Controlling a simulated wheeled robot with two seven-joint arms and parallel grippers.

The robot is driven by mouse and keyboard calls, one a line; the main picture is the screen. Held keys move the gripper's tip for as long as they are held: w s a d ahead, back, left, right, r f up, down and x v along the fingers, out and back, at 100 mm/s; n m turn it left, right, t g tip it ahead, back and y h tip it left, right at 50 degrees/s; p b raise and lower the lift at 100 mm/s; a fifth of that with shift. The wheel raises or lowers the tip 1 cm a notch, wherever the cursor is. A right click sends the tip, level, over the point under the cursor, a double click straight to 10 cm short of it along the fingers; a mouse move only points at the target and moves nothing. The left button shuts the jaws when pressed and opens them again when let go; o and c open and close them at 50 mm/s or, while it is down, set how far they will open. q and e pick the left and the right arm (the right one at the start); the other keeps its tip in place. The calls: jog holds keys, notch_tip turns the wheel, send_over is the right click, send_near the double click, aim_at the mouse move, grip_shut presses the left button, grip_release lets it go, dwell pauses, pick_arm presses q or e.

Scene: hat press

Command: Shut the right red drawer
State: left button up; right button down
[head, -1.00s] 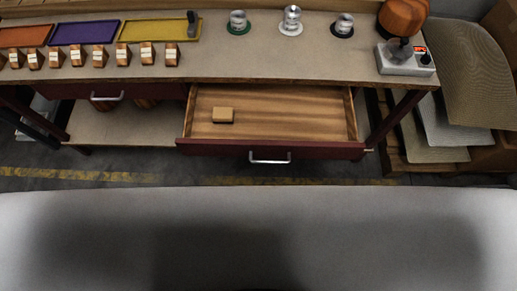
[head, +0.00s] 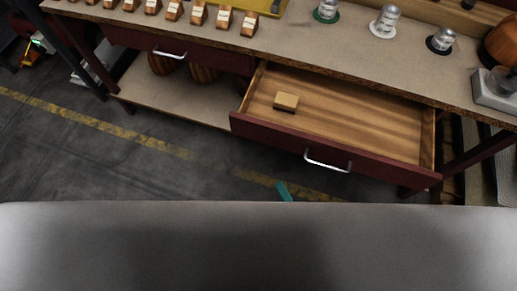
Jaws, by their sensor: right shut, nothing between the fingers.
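The right red drawer (head: 330,162) is pulled out from under the bench, with its wooden inside showing. Its silver handle (head: 328,163) is on the front panel. A small tan block (head: 286,102) lies in the drawer toward its left side. The teal tip of my right gripper (head: 284,191) shows just above my grey body, below and left of the handle in the picture and apart from the drawer front. The rest of this gripper is hidden; it is shut and empty. My left gripper is out of view.
The left red drawer (head: 185,52) is shut under the bench (head: 300,42). Wooden blocks and silver weights stand on the bench top. A lower shelf (head: 185,93) is under the left drawer. The floor (head: 90,150) in front is clear.

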jog(key=p, duration=0.1)
send_near(265, 136)
jog(key=a, duration=0.4)
jog(key=w, duration=0.4)
jog(key=shift+w+d+r, duration=0.2)
jog(key=shift+d, duration=0.15)
jog(key=shift+w+d+p, duration=0.15)
jog(key=shift+w+p, duration=0.15)
jog(key=shift+w, duration=0.1)
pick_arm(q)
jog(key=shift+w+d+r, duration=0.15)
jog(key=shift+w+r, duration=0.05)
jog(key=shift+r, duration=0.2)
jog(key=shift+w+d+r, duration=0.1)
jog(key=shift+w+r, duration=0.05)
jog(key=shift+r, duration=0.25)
pick_arm(e)
jog(key=shift+w+f, duration=0.1)
